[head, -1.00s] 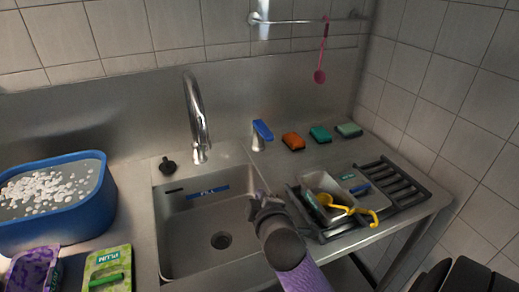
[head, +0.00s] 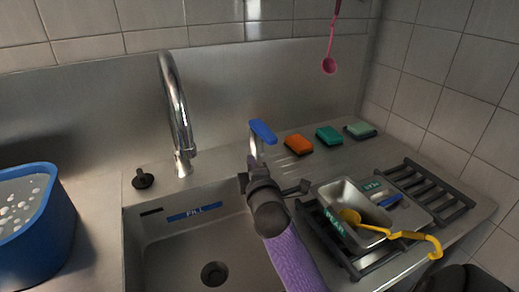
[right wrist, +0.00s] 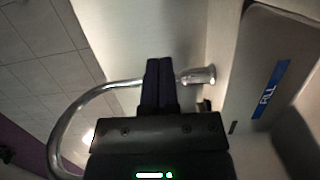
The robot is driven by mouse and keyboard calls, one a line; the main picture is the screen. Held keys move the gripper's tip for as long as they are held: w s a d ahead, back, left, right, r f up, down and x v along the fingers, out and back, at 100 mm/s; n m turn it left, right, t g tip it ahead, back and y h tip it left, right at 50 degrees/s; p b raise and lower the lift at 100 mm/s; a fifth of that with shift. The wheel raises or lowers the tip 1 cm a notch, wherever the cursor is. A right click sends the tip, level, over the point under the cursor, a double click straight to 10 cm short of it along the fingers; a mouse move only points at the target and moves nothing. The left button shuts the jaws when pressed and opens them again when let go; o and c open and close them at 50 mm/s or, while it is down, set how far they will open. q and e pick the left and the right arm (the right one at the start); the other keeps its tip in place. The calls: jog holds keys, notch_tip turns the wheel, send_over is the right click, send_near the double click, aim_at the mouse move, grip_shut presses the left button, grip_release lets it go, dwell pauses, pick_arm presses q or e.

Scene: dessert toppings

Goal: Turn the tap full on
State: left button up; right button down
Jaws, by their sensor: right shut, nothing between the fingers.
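The tap has a tall curved chrome spout (head: 176,110) at the back of the sink, and its base sits on the steel deck. To its right is the tap's lever, a chrome post with a blue handle (head: 262,131). My right gripper (head: 254,166) is shut and empty. It is just in front of and below the blue handle and hides the foot of the post; I cannot tell whether it touches. In the right wrist view the shut fingers (right wrist: 160,82) overlap the spout (right wrist: 95,92); the blue handle does not show there. No water is visible. My left gripper is not in view.
The sink (head: 160,255) has a blue "FILL" strip (head: 195,212) on its wall. A black knob (head: 143,178) stands left of the spout. Orange (head: 298,144) and green (head: 328,135) sponges lie right of the lever. A rack (head: 440,192) holds a metal tray and yellow ladle. A blue tub (head: 40,230) is at left.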

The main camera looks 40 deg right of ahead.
aim_at(263, 131)
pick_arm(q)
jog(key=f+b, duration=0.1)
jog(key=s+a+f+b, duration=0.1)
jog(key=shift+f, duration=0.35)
pick_arm(e)
jog(key=w+d, duration=0.4)
jog(key=d, duration=0.3)
jog(key=shift+w, duration=0.3)
jog(key=shift+f, duration=0.1)
